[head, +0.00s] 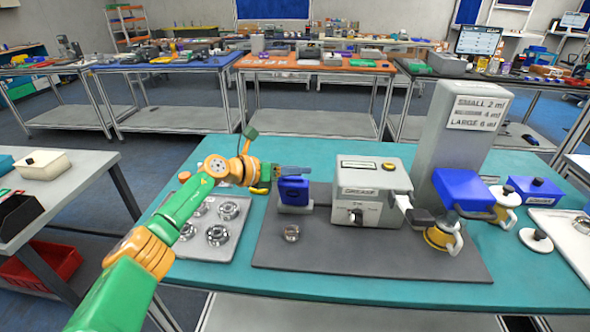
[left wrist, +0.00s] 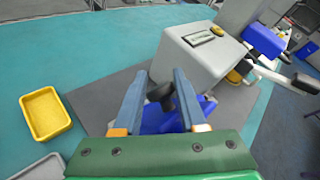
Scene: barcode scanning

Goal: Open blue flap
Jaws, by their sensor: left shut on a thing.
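A small blue flap piece (head: 293,191) stands in a pale holder on the dark mat, left of a grey box marked GREASE (head: 370,190). My left gripper (head: 296,172) is at its top, reaching in from the left. In the left wrist view the blue piece (left wrist: 158,120) lies below and between my grey-blue fingers (left wrist: 168,88), which are closed on its dark knob (left wrist: 161,92). The fingers partly hide the blue piece and knob. My right gripper is not in view.
A tall grey dispenser (head: 461,120) with a blue part (head: 461,188) stands to the right, a yellow-and-white cup (head: 440,238) in front. A tray of metal rings (head: 206,243) is at left.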

